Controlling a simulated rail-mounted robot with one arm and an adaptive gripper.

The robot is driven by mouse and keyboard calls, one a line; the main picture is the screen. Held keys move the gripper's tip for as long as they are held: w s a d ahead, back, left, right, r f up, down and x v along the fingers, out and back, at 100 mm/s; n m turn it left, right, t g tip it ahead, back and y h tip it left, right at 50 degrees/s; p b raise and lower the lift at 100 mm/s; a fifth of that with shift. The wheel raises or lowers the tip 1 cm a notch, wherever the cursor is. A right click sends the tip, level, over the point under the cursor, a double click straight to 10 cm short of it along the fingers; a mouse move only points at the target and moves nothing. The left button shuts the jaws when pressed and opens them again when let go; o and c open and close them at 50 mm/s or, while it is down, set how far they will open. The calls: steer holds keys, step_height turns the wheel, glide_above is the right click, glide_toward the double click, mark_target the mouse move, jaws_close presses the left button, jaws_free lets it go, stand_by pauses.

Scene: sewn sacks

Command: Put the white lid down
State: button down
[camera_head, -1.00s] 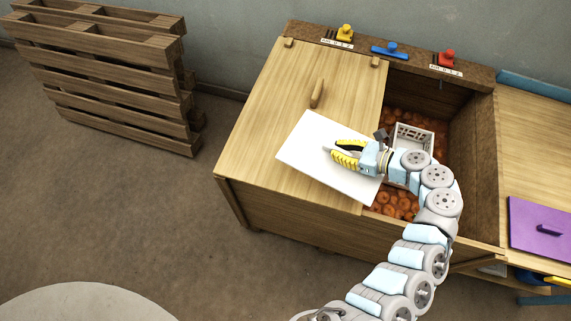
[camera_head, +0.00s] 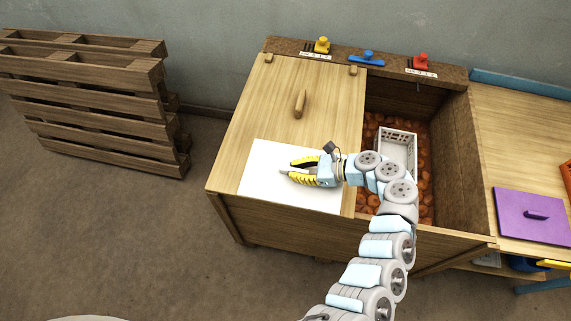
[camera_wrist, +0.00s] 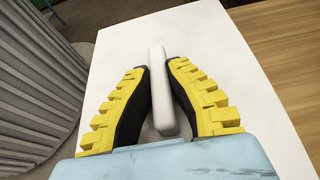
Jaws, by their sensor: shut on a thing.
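The white lid (camera_head: 262,185) is a flat rectangular panel over the front of the closed wooden half of the bin top. It looks level there; I cannot tell whether it touches the wood. My gripper (camera_head: 290,172) is above the lid with its yellow fingers pointing left. In the wrist view, the white lid (camera_wrist: 218,60) fills the middle, and my gripper (camera_wrist: 160,68) is shut on its white bar handle (camera_wrist: 160,75), one finger on each side.
The wooden bin cover (camera_head: 310,85) has a small wooden handle (camera_head: 299,104). The open half holds orange-brown round things and a white crate (camera_head: 397,147). A purple lid (camera_head: 535,214) lies on the right-hand table. A pallet (camera_head: 100,110) leans at the left.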

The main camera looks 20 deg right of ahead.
mark_target(289, 163)
steer(key=shift+w+d+f+b, duration=0.1)
steer(key=shift+w+f+b, duration=0.25)
steer(key=shift+w, duration=0.3)
steer(key=shift+w+f+b, duration=0.25)
steer(key=shift+w+b, duration=0.1)
steer(key=shift+w, duration=0.25)
steer(key=shift+w+d+f+b, duration=0.1)
steer(key=shift+w+f+b, duration=0.25)
steer(key=shift+w, duration=0.3)
steer(key=w+f+b, duration=0.4)
steer(key=f, duration=0.1)
steer(key=shift+w+d, duration=0.15)
steer(key=shift+w+f+b, duration=0.4)
steer(key=shift+f+b, duration=0.15)
steer(key=shift+b, duration=0.15)
steer(key=shift+f+b, duration=0.65)
steer(key=shift+f, duration=0.7)
steer(key=shift+f, duration=0.15)
steer(key=c, duration=1.2)
jaws_free()
